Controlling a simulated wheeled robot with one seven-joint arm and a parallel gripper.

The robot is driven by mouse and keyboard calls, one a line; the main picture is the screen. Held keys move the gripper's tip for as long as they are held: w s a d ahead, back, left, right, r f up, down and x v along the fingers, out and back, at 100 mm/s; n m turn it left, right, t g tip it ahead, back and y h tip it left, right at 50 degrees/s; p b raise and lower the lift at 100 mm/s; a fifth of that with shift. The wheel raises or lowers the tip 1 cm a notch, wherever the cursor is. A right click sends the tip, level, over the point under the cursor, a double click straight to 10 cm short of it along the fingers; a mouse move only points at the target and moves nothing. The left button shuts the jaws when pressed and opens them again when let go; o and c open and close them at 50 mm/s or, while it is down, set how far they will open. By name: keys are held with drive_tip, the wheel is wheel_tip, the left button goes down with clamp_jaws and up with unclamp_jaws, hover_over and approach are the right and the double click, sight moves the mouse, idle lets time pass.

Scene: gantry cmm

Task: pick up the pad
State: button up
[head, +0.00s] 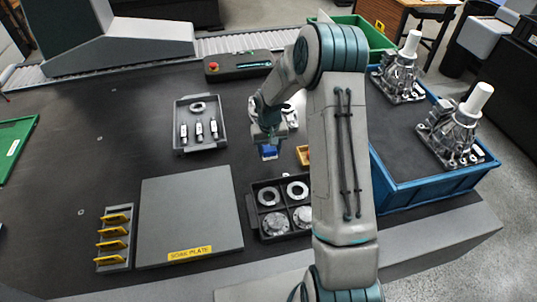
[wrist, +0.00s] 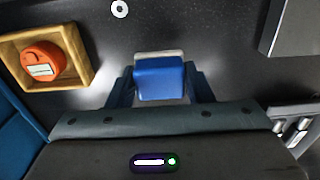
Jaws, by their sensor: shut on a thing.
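The pad is a small blue block with a pale far edge (wrist: 160,78), between the two fingers of my gripper (wrist: 160,90) in the wrist view. My gripper is shut on it, with one finger against each side. In the head view the blue pad (head: 269,153) shows below my gripper (head: 269,147), over the dark table. I cannot tell whether the pad touches the table.
A yellow wooden tray (wrist: 14,49) holds an orange round thing (wrist: 43,61). In the head view, a dark tray (head: 256,216) of metal rings, a grey plate (head: 190,215) and a grey tray (head: 181,147) with metal pins surround the gripper. A blue crate (head: 430,186) stands right.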

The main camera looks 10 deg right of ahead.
drive_tip(key=w+d+r+p, duration=0.3)
drive_tip(key=w+d+r, duration=0.2)
drive_tip(key=w, duration=0.4)
drive_tip(key=shift+d+r, duration=0.15)
drive_tip(key=shift+r, duration=0.35)
drive_tip(key=shift+o, duration=0.5)
drive_tip(key=shift+w, duration=0.1)
